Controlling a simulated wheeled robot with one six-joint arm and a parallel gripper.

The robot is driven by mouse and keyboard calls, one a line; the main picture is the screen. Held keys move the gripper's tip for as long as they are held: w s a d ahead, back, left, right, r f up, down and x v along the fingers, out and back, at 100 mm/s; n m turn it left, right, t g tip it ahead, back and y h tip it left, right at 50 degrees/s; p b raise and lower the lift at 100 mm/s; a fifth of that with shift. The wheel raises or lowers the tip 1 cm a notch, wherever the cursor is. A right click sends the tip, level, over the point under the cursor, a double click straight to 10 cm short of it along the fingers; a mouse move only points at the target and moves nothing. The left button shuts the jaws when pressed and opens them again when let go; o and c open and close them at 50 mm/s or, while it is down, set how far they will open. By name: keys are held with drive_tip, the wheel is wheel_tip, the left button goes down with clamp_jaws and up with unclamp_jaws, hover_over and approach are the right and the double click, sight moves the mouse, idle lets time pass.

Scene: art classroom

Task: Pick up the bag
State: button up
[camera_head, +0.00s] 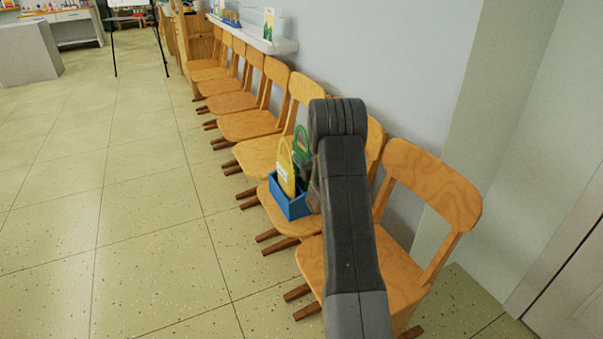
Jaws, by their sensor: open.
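A yellow bag-like item (286,174) with a loop handle and a pale label stands upright in a blue open box (290,206). A green item with a similar loop handle (301,144) stands just behind it, partly hidden. The box sits on the seat of a wooden chair. I cannot tell for sure which item is the bag. My gripper (313,182) is open and mostly hidden behind my own arm, of which only a dark part shows. It is close to the right side of the box and items; whether it touches them cannot be seen.
Several wooden chairs (250,123) stand in a row along the wall, one (432,185) close at the right. A white wall shelf (262,40) holds small things above them. An easel (137,38) and a grey block (27,53) stand far left. The tiled floor (110,220) is clear.

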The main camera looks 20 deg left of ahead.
drive_tip(key=shift+w+a, duration=0.25)
drive_tip(key=shift+c, duration=0.4)
clamp_jaws()
